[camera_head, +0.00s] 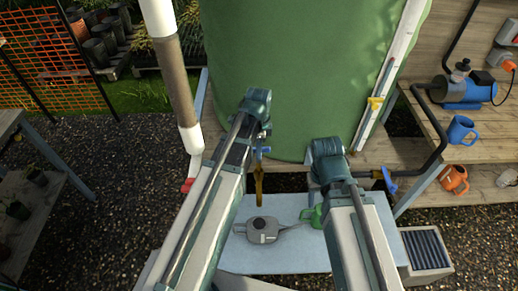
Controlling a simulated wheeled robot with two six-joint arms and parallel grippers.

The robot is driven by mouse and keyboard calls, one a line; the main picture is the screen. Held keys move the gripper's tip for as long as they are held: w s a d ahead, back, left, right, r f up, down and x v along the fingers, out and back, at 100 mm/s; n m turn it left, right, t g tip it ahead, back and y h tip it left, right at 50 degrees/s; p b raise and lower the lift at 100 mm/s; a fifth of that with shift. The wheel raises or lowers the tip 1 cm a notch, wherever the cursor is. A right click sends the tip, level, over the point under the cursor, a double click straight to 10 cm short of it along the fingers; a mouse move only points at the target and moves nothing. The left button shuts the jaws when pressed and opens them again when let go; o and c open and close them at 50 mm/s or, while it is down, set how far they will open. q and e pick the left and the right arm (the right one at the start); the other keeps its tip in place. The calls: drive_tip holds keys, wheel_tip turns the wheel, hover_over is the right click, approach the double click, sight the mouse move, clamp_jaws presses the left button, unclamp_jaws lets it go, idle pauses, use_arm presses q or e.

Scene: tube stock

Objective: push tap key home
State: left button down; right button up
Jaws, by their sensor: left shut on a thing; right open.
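My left gripper (260,137) is at the front of the green tank, its fingers mostly hidden behind my own wrist. It is shut on a small blue piece (263,150), which looks like the tap key. A brass tap (259,186) hangs just below it, over the pale blue bench. I cannot tell how deep the key sits. My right gripper (315,190) is open, right of the brass tap and above a green mug (313,215); its fingers are largely hidden by my arm.
The green tank (310,70) fills the back. A grey can (262,231) stands on the pale blue bench (285,262). A black pipe with a blue lever (389,182) runs at right. A white downpipe (190,138) stands at left.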

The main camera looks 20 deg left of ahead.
use_arm(q)
drive_tip(key=shift+f, duration=0.15)
drive_tip(key=b, duration=0.5)
hover_over(259, 170)
drive_tip(key=shift+f, duration=2.5)
drive_tip(key=shift+f+b, duration=1.75)
drive_tip(key=shift+b, duration=0.1)
drive_tip(key=c, duration=0.7)
unclamp_jaws()
drive_tip(key=shift+o, duration=0.2)
drive_tip(key=shift+r, duration=0.15)
wheel_tip(259, 170, up, 14)
drive_tip(key=p, duration=1.3)
drive_tip(key=shift+f+p, duration=0.2)
drive_tip(key=shift+p, duration=0.2)
